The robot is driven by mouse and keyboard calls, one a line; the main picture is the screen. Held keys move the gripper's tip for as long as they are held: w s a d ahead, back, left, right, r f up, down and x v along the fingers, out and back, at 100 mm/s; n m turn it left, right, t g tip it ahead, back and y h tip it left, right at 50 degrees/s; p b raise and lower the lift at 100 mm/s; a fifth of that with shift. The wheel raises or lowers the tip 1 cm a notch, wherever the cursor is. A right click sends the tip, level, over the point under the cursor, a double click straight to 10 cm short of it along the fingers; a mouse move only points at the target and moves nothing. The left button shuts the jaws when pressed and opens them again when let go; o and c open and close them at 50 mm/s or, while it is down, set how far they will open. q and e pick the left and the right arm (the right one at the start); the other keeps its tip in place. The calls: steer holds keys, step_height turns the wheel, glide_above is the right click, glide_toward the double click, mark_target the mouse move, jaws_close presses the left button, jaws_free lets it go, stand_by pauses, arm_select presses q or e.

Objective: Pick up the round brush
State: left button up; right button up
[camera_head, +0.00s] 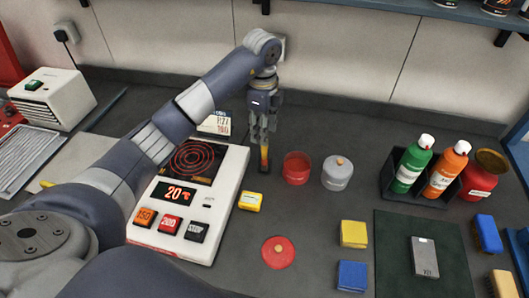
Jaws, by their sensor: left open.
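My left gripper (264,140) points straight down beside the hot plate's right edge, its fingers open. Directly beneath and between its fingertips stands a slim upright thing with an orange-yellow middle and a dark lower end, which looks like the round brush (264,157). Its upper part is hidden by the fingers, and I cannot tell whether they touch it. My right gripper is not in view.
The hot plate (225,188) with a red display is left of the brush. A red cup (296,168) and a grey lidded pot (337,173) stand close on the right. A black bottle caddy (412,192) is farther right. A yellow box (250,201) lies in front; bare bench surrounds the red disc (278,252).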

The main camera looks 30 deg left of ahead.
arm_select(q)
steer(key=p, duration=0.3)
glide_above(264, 158)
steer(key=f, duration=0.5)
steer(key=shift+w+a+f, duration=0.15)
steer(key=shift+w, duration=0.2)
steer(key=shift+f, duration=0.25)
jaws_close()
